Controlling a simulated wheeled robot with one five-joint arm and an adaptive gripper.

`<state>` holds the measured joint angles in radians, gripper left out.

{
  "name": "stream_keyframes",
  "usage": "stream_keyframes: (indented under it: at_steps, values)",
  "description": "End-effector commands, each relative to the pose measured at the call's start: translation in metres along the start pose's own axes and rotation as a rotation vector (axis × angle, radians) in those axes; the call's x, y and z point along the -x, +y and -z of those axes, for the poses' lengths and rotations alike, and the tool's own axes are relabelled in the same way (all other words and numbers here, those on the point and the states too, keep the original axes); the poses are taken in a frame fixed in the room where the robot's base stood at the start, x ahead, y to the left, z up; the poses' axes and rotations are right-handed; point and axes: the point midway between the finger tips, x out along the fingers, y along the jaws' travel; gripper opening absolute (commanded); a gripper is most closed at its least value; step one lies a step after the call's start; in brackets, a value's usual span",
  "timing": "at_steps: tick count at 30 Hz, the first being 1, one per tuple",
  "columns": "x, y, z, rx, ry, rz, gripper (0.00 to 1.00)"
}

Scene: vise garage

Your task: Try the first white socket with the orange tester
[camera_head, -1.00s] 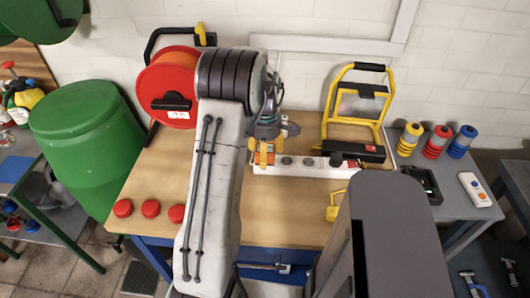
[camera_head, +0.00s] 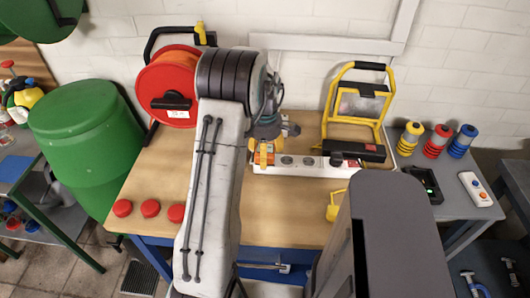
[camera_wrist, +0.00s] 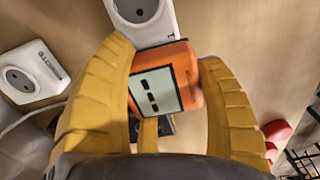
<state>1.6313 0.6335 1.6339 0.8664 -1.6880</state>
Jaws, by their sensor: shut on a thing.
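In the head view the tester (camera_head: 264,158) is at the left end of the white socket strip (camera_head: 318,171). In the wrist view the strip (camera_wrist: 165,28) runs behind the tester, with one round grey socket uncovered above it. The tester hides part of the strip. I cannot tell whether its prongs are in a socket. In the head view, two round sockets show right of the tester.
A black plug (camera_head: 338,159) sits farther right on the strip. A yellow work lamp (camera_head: 360,105) stands behind it, and a red cable reel (camera_head: 170,88) stands at the left. Several red caps (camera_head: 150,208) lie at the front left. Another white socket block (camera_wrist: 30,77) shows in the wrist view.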

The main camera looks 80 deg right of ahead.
Motion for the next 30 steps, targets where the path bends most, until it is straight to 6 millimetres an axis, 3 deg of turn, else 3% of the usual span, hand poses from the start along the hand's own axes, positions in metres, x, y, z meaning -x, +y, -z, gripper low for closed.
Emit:
stream_keyframes:
  at_steps: [13,14,15,23,30]
  values:
    - [-0.0088,-0.0001,0.0000,0.000,0.000,0.000,0.37]
    - [-0.0078,-0.0001,0.0000,0.000,0.000,0.000,0.69]
    - [-0.0077,-0.0001,0.0000,0.000,0.000,0.000,0.72]
    - [-0.0077,-0.0001,0.0000,0.000,0.000,0.000,0.96]
    - [-0.0076,-0.0001,0.0000,0.000,0.000,0.000,0.96]
